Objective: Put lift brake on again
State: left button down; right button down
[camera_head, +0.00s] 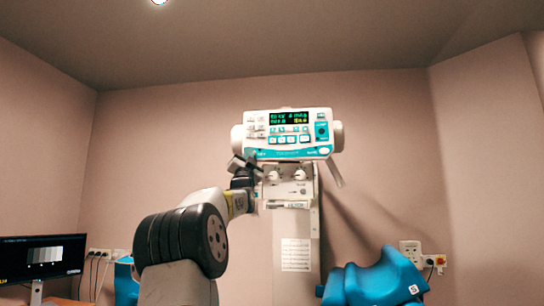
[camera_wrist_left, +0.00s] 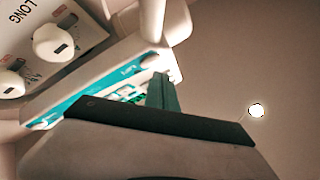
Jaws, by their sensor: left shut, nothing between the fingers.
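A white and teal control unit (camera_head: 290,134) with a lit display and several buttons is mounted high on a column. Below it sit two white knobs, the left one (camera_head: 273,175) and the right one (camera_head: 299,174). I cannot tell which control is the lift brake. My left gripper (camera_head: 240,162) is shut and empty at the lower left corner of the unit, beside the left knob. In the left wrist view the gripper's fingers (camera_wrist_left: 161,92) overlap the teal panel (camera_wrist_left: 110,88); contact cannot be told. Two knobs (camera_wrist_left: 53,42) show at upper left, near the label "LONG".
A pale column (camera_head: 296,225) with a paper notice stands below the unit. A blue padded object (camera_head: 375,280) is at lower right. A monitor (camera_head: 42,258) is at lower left. The wall to either side of the unit is clear.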

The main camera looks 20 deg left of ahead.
pick_arm(q)
jog(key=shift+s+d, duration=0.2)
jog(key=shift+s, duration=0.6)
jog(key=shift+s+d, duration=0.15)
jog(key=shift+s, duration=0.65)
jog(key=shift+s+d, duration=0.2)
jog(key=shift+s, duration=0.6)
jog(key=s+d+f+g+h, duration=0.3)
jog(key=d+f, duration=0.3)
jog(key=f, duration=0.2)
jog(key=s+d+f+n+g+h, duration=0.1)
jog(key=s+d+f+g+h, duration=0.1)
jog(key=d+f+g, duration=0.35)
jog(key=s+d+f+g+h, duration=0.1)
jog(key=s+d+f+h, duration=0.2)
jog(key=d+f, duration=0.55)
jog(key=s+d+f+g+h, duration=0.1)
jog(key=s+d+f+g, duration=0.1)
jog(key=s+f, duration=0.6)
jog(key=s+d+f+n+g+h, duration=0.1)
jog(key=s+f+g, duration=0.3)
jog(key=s+f, duration=0.5)
jog(key=s+d+f+g+h, duration=0.1)
jog(key=s+d+f+g, duration=0.3)
jog(key=s+f, duration=0.4)
notch_tip(320, 180, down, 4)
jog(key=shift+s+f+n, duration=0.25)
jog(key=shift+s+n, duration=0.05)
jog(key=shift+n, duration=0.1)
